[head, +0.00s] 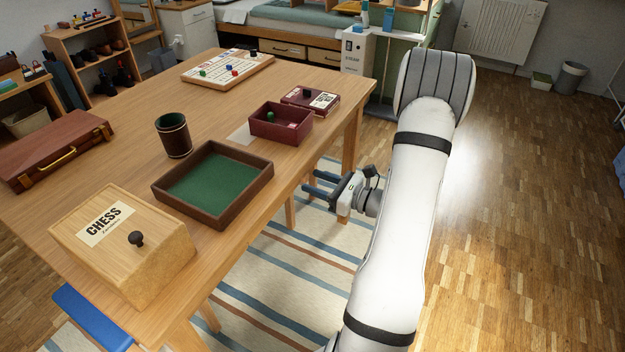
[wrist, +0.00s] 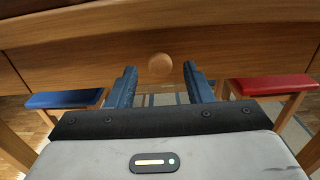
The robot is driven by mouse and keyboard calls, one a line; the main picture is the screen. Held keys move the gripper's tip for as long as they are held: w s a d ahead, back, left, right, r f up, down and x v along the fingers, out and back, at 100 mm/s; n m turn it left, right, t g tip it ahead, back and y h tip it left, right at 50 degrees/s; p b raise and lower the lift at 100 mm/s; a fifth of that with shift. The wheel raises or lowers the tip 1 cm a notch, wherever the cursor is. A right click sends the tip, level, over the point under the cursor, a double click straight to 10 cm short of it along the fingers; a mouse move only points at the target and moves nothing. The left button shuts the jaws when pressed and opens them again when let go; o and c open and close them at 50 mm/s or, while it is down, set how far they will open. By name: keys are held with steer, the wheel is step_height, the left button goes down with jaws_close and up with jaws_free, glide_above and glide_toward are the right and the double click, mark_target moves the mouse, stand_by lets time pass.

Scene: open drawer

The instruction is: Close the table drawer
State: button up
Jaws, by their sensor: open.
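The table (head: 120,135) is a wooden one with its near right side facing my gripper (head: 311,181). In the wrist view the drawer front (wrist: 90,66) is a wide wooden panel under the tabletop edge, with a round wooden knob (wrist: 161,66) at its middle. My gripper also shows in the wrist view (wrist: 160,72), its two blue-grey fingers apart, one on each side of the knob in the picture. Nothing is between the fingers that I can see as held. Contact with the knob cannot be told. The head view does not show the drawer front, and how far it stands out is unclear.
On the table are a chess box (head: 165,262), a green-lined tray (head: 163,188), a dice cup (head: 174,138), a maroon box (head: 262,126) and a briefcase (head: 60,140). Blue (wrist: 62,99) and red (wrist: 272,85) stools flank the gripper. Open floor lies right of my arm.

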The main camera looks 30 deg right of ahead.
steer(key=v, duration=0.6)
steer(key=shift+p, duration=0.45)
steer(key=shift+s, duration=0.15)
